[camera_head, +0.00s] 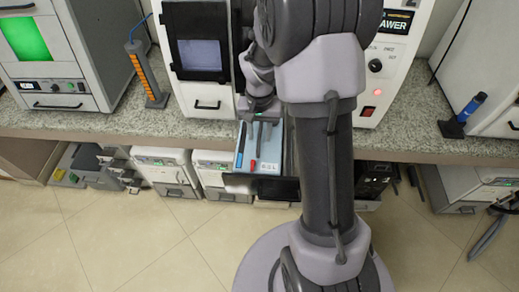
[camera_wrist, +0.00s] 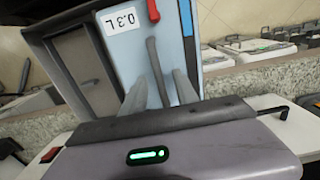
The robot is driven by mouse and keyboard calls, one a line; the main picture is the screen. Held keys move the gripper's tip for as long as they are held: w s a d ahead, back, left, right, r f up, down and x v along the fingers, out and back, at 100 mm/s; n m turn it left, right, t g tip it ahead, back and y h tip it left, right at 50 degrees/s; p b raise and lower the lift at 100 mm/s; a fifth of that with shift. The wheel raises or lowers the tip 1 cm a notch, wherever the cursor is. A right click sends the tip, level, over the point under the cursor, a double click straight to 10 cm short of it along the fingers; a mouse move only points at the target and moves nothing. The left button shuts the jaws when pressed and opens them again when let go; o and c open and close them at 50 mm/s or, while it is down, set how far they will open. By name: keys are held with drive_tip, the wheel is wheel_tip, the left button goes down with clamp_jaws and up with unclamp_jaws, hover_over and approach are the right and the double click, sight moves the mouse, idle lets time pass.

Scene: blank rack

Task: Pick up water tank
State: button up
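The water tank (camera_head: 267,160) is a light blue container with a "0.3 L" label and a red mark. It sits in a dark drawer-like housing that juts out past the counter edge below the machine. In the wrist view the tank (camera_wrist: 148,52) fills the upper middle, with a dark bar-like handle (camera_wrist: 156,72) running along it. My gripper (camera_head: 261,134) is over the back part of the tank. In the wrist view its two grey fingers (camera_wrist: 160,92) stand apart, one on each side of the handle, with gaps visible. Whether they touch the tank cannot be told.
A white machine (camera_head: 207,98) with a dark screen stands behind, to the left of my arm. Another with a red light (camera_head: 366,111) stands to the right. An orange rack (camera_head: 147,78) and a blue-topped tool (camera_head: 470,108) stand on the speckled counter (camera_head: 60,122). Several boxes sit below.

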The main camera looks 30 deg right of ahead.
drive_tip(key=shift+r, duration=0.15)
drive_tip(key=shift+c, duration=0.9)
clamp_jaws()
